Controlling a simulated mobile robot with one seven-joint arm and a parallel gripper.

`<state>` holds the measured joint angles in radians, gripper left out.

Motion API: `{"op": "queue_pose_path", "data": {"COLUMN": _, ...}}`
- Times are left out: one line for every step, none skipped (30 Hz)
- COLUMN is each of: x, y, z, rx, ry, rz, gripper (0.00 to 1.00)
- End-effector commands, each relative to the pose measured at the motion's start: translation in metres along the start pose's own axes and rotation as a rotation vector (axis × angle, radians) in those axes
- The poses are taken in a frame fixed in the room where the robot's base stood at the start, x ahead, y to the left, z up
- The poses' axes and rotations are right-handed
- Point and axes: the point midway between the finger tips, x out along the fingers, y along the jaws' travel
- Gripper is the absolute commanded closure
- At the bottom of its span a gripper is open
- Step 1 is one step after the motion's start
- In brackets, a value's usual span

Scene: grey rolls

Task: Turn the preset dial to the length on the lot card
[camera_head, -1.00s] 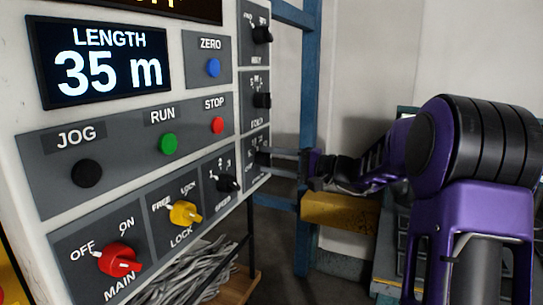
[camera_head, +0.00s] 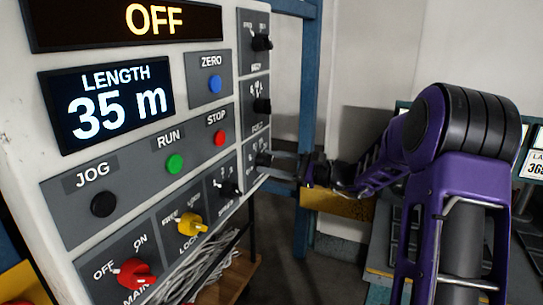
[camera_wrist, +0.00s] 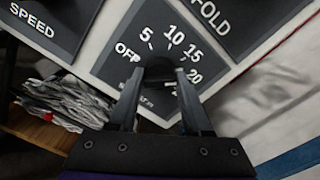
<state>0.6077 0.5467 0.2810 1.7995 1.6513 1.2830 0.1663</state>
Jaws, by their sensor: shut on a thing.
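A dark dial (camera_wrist: 158,72) sits on the control panel, with the marks OFF, 5, 10, 15 and 20 around it. My gripper (camera_wrist: 160,88) is shut on this dial, one finger on each side. The dial's pointer and its name are mostly hidden by the fingers. In the head view, my gripper (camera_head: 272,161) reaches the lowest dial of the panel's right column from the right. The length display (camera_head: 107,104) reads 35 m. A white card (camera_head: 535,164) is cut off at the right edge; only parts of its print show, and I cannot tell whether it is the lot card.
An upper display (camera_head: 125,22) reads OFF. Close to the held dial are the speed knob (camera_head: 229,188), the yellow lock knob (camera_head: 190,224) and the red main knob (camera_head: 134,273). A blue post (camera_head: 309,115) stands behind my gripper. Grey cable (camera_wrist: 70,100) lies below the panel.

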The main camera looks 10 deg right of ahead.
Motion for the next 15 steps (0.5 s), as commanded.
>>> {"op": "queue_pose_path", "data": {"x": -0.0005, "y": -0.0009, "z": 0.0008, "rx": 0.035, "ry": 0.001, "rz": 0.000, "gripper": 1.00}}
{"op": "queue_pose_path", "data": {"x": -0.0005, "y": -0.0007, "z": 0.0006, "rx": 0.056, "ry": 0.001, "rz": 0.000, "gripper": 1.00}}
{"op": "queue_pose_path", "data": {"x": -0.0005, "y": -0.0006, "z": 0.0003, "rx": 0.083, "ry": 0.001, "rz": 0.000, "gripper": 1.00}}
{"op": "queue_pose_path", "data": {"x": -0.0005, "y": -0.0004, "z": 0.0001, "rx": 0.102, "ry": 0.001, "rz": 0.000, "gripper": 1.00}}
{"op": "queue_pose_path", "data": {"x": -0.0005, "y": -0.0003, "z": 0.0000, "rx": 0.120, "ry": 0.001, "rz": 0.000, "gripper": 1.00}}
{"op": "queue_pose_path", "data": {"x": -0.0005, "y": -0.0002, "z": -0.0002, "rx": 0.143, "ry": 0.001, "rz": 0.000, "gripper": 1.00}}
{"op": "queue_pose_path", "data": {"x": -0.0005, "y": -0.0001, "z": -0.0003, "rx": 0.157, "ry": 0.001, "rz": 0.000, "gripper": 1.00}}
{"op": "queue_pose_path", "data": {"x": -0.0005, "y": -0.0001, "z": -0.0004, "rx": 0.172, "ry": 0.001, "rz": 0.000, "gripper": 1.00}}
{"op": "queue_pose_path", "data": {"x": -0.0005, "y": 0.0000, "z": -0.0005, "rx": 0.189, "ry": 0.001, "rz": 0.000, "gripper": 1.00}}
{"op": "queue_pose_path", "data": {"x": -0.0005, "y": 0.0000, "z": -0.0006, "rx": 0.201, "ry": 0.001, "rz": 0.000, "gripper": 1.00}}
{"op": "queue_pose_path", "data": {"x": -0.0005, "y": 0.0001, "z": -0.0007, "rx": 0.212, "ry": 0.001, "rz": 0.000, "gripper": 1.00}}
{"op": "queue_pose_path", "data": {"x": -0.0005, "y": 0.0001, "z": -0.0007, "rx": 0.224, "ry": 0.001, "rz": 0.000, "gripper": 1.00}}
{"op": "queue_pose_path", "data": {"x": -0.0005, "y": 0.0002, "z": -0.0008, "rx": 0.233, "ry": 0.001, "rz": 0.000, "gripper": 1.00}}
{"op": "queue_pose_path", "data": {"x": -0.0005, "y": 0.0002, "z": -0.0008, "rx": 0.240, "ry": 0.001, "rz": 0.000, "gripper": 1.00}}
{"op": "queue_pose_path", "data": {"x": -0.0005, "y": 0.0002, "z": -0.0008, "rx": 0.248, "ry": 0.001, "rz": 0.000, "gripper": 1.00}}
